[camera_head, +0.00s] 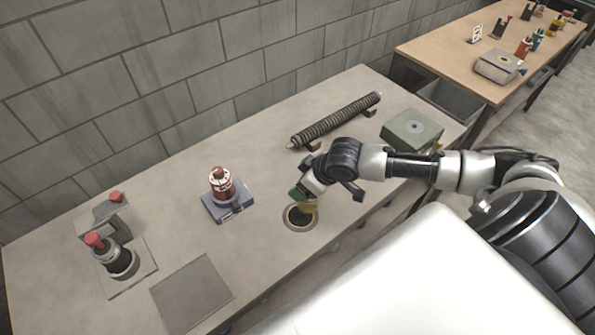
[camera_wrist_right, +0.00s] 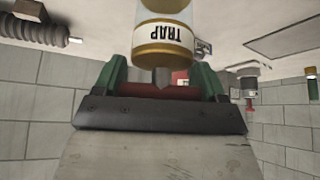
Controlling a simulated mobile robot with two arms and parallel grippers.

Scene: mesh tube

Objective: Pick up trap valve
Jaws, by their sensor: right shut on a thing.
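The trap valve (camera_wrist_right: 166,32) is a cream cylinder with gold bands and a label reading TRAP, upside down in the right wrist view. The green fingers of my right gripper (camera_wrist_right: 162,76) are shut on it. In the head view, my right gripper (camera_head: 302,194) is low over the round ringed opening (camera_head: 287,221) in the bench, and a small yellowish part of the valve (camera_head: 311,208) shows beneath it. I cannot tell whether the valve is still inside the opening or just above it. My left gripper is not in view.
A red-and-white valve (camera_head: 221,182) stands on a blue-grey base to the left. A black valve with a red knob (camera_head: 118,261) is at far left. A ribbed tube (camera_head: 338,121) lies on supports behind; a green box (camera_head: 412,130) sits to the right. The bench front-left holds a flat plate (camera_head: 193,293).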

